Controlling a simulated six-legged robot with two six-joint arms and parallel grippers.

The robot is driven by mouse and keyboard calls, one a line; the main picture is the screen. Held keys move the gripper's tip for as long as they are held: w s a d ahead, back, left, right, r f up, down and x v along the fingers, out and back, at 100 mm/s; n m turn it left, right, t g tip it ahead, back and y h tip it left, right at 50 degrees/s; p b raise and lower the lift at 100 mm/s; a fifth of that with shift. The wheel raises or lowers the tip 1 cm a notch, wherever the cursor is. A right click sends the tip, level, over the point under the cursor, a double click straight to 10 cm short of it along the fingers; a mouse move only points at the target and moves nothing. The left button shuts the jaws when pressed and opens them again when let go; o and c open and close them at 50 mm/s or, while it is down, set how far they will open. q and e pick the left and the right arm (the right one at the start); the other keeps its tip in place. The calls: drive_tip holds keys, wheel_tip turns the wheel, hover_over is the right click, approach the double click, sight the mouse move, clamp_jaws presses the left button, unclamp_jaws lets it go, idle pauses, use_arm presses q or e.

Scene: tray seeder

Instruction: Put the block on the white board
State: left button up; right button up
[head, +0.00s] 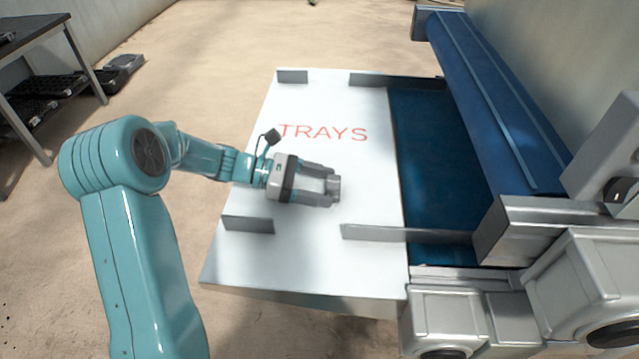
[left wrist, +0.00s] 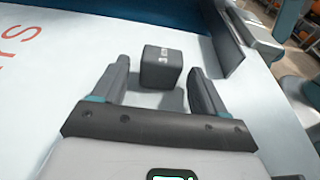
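The white board (head: 316,103) is the flat white tabletop with red TRAYS lettering; it also fills much of the left wrist view (left wrist: 62,75). A small dark grey block (left wrist: 161,67) with light marks on it is over the board, just at the fingertips of my left gripper (head: 325,184). In the left wrist view the gripper's fingers (left wrist: 160,80) are apart, one on each side of the block, with a narrow gap on both sides. A shadow lies on the board by the block; whether its base touches the board is hard to tell. My right gripper is not in view.
Low grey metal guides (head: 248,224) stand on the board's edges, a longer one (head: 385,232) at the front right. A blue conveyor belt (head: 430,150) and a blue roller housing (head: 495,90) lie to the right. A dark table (head: 30,28) stands at far left.

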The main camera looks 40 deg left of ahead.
use_arm(q)
drive_tip(key=shift+r, duration=0.1)
drive_tip(key=shift+s+a+r+p, duration=0.2)
drive_tip(key=shift+a+r+p, duration=0.2)
drive_tip(key=shift+r, duration=0.25)
drive_tip(key=v, duration=1)
drive_tip(key=shift+s+a+p, duration=0.1)
drive_tip(key=shift+s+p, duration=0.05)
drive_tip(key=shift+p, duration=0.25)
drive_tip(key=shift+s+a, duration=0.2)
drive_tip(key=shift+a, duration=0.15)
drive_tip(key=shift+a, duration=0.1)
